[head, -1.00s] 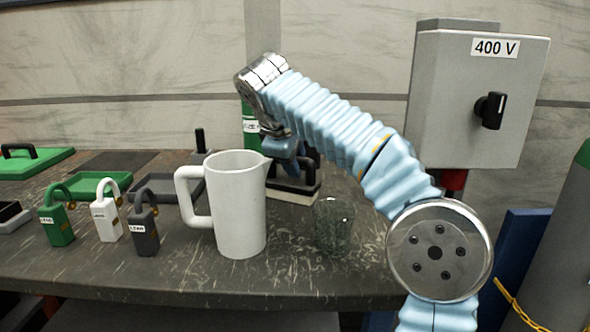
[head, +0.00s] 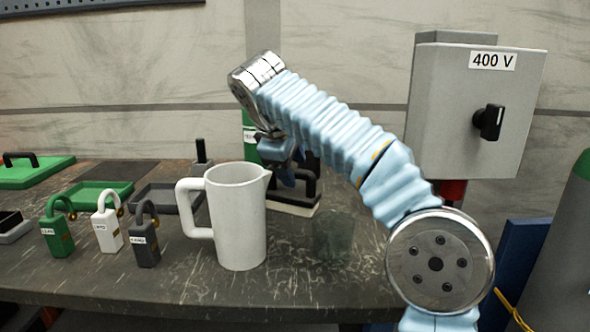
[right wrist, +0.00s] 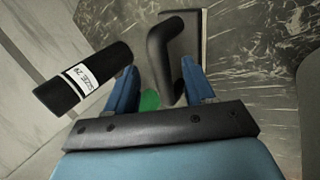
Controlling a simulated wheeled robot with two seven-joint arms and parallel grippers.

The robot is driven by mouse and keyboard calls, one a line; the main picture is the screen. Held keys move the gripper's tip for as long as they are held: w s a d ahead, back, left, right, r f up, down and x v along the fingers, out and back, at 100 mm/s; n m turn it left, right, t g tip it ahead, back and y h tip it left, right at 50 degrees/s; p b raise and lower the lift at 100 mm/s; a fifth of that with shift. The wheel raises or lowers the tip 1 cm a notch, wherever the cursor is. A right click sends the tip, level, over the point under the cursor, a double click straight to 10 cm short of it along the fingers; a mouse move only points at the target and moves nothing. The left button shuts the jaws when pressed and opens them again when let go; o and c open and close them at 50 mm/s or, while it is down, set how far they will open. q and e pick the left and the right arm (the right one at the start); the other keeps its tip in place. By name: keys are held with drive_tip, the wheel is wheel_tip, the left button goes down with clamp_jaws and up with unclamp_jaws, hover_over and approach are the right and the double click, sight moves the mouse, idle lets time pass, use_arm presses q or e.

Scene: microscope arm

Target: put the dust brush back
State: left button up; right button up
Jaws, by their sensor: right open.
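The dust brush, with a black looped handle (head: 308,184) on a dark block with a pale lower edge, stands on the bench behind and right of the white jug. In the right wrist view its black handle (right wrist: 163,62) rises between my fingers. My right gripper (head: 287,165) is open and hangs at the handle, with its blue fingers partly hidden by my wrist. In the right wrist view the open jaws (right wrist: 158,84) stand on either side of the handle; contact cannot be told. My left gripper is not in view.
A white jug (head: 238,225) and a faint glass beaker (head: 333,237) stand close in front. Padlocks (head: 108,228), a green tray (head: 100,194) and a grey tray (head: 165,197) lie left. A 400 V box (head: 465,110) hangs right.

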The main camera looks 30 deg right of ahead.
drive_tip(key=p+v, duration=0.2)
drive_tip(key=v, duration=0.7)
drive_tip(key=shift+r, duration=0.2)
